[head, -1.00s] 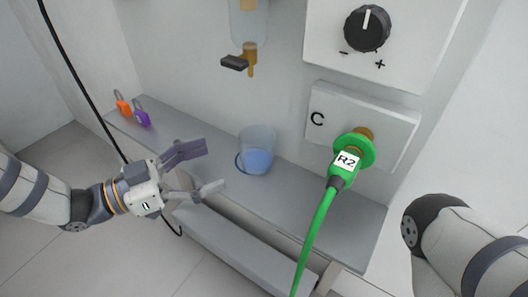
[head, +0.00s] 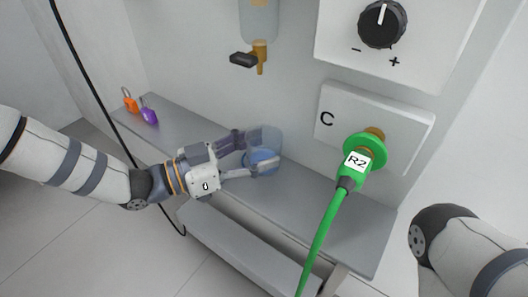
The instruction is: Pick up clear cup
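The clear cup (head: 266,146) stands upright on the grey shelf (head: 325,205), below the brass tap, with blue liquid in its lower part. My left gripper (head: 262,152) reaches in from the left with its fingers apart, one at the far side of the cup and one at the near side. The far finger shows partly through or behind the cup's clear wall. I cannot tell whether either finger touches the cup. My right gripper is out of view; only part of my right arm shows at the lower right.
A tap (head: 257,57) hangs from a clear container (head: 259,18) above. A green R2 plug (head: 357,163) sits in panel C (head: 405,135), its cable running down right of the cup. A dial (head: 382,24) is above. Orange (head: 130,103) and purple (head: 149,115) padlocks sit at the shelf's left end.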

